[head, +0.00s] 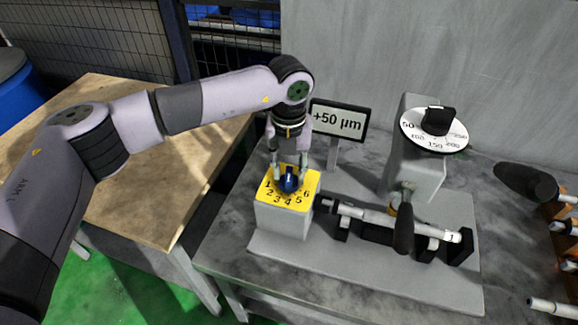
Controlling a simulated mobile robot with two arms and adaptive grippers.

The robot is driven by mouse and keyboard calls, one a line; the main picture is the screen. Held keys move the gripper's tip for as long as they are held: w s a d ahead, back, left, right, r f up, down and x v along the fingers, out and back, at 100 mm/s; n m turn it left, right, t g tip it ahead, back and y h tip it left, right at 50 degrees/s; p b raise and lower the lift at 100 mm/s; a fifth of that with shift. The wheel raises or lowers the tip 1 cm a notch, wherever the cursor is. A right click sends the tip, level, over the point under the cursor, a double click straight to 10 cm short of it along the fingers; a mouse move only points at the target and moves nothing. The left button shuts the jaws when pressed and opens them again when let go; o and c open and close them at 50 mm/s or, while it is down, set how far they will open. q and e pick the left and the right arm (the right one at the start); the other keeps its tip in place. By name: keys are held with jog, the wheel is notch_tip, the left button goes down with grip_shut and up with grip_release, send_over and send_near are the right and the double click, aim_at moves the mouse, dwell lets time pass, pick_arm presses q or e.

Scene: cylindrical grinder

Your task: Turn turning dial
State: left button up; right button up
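A blue knob (289,183) sits on a yellow dial face (270,199) with numbers from 1 to 6, on top of a grey block (283,222). My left gripper (290,178) points down over it, with one finger on each side of the knob. The fingers are apart, but I cannot tell whether they touch the knob. A second dial, a black knob (438,120) on a white numbered disc (419,141), tops a grey post to the right. My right gripper is not in view.
A sign reading "+50 µm" (338,121) stands behind the yellow dial. A shaft (375,216) in black supports and a black handle (403,228) lie to the right. More handles and rods (545,305) are at the right edge. The wooden table (130,205) is clear.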

pick_arm(q)
jog(key=shift+f, duration=0.2)
grip_shut()
dwell(0.4)
